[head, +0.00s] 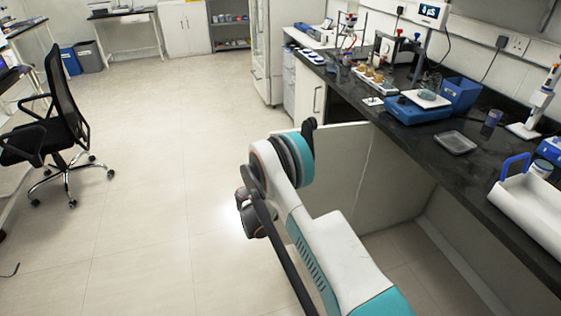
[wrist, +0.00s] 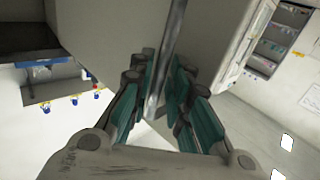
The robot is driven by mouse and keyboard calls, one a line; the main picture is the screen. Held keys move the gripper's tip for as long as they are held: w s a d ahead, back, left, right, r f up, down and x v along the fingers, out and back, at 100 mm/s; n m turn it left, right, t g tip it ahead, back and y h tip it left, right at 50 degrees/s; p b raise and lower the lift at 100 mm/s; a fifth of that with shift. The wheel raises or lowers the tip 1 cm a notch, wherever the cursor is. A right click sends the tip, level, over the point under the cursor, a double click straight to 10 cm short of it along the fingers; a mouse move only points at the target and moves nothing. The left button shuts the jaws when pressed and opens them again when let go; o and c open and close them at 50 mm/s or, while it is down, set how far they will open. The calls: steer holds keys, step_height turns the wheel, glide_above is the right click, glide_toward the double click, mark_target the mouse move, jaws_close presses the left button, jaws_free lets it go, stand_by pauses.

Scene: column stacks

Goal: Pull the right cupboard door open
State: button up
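The right cupboard door (head: 345,170) is a pale panel under the dark worktop. It stands swung out into the room, with a dark gap (head: 347,106) between it and the closed left door (head: 309,95). My arm reaches over in front of it and hides part of it; my fingertips are hidden in the head view. In the wrist view a metal bar handle (wrist: 176,25) runs between the teal finger pads of my gripper (wrist: 162,75). The fingers close in on both sides of the handle and appear to grip it, with the pale door panel behind.
The black worktop (head: 455,165) holds lab devices, a blue scale (head: 418,106) and a white tray (head: 530,205). A white fridge-like cabinet (head: 262,50) stands beyond. An office chair (head: 65,125) is at the left. The tiled floor (head: 160,170) between is clear.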

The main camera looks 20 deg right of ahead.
steer(key=v, duration=1.2)
steer(key=shift+w+r, duration=0.1)
steer(key=d+r+n+g+y, duration=0.2)
steer(key=d+r+g, duration=0.15)
steer(key=r, duration=0.85)
steer(key=s+d+r+n+y, duration=0.2)
steer(key=s+d+r+y, duration=0.15)
steer(key=s+r, duration=0.6)
steer(key=s+a+r+n+y, duration=0.1)
steer(key=s+y, duration=0.1)
steer(key=s, duration=0.8)
steer(key=s+a+r+n+g+y, duration=0.1)
steer(key=s+r+n+y, duration=0.1)
steer(key=s, duration=0.8)
steer(key=s+a+r+n+g+y, duration=0.1)
steer(key=s+n+y, duration=0.1)
steer(key=s, duration=0.9)
steer(key=shift+a+r+y, duration=0.3)
steer(key=shift+r+y, duration=0.05)
steer(key=shift+y, duration=0.3)
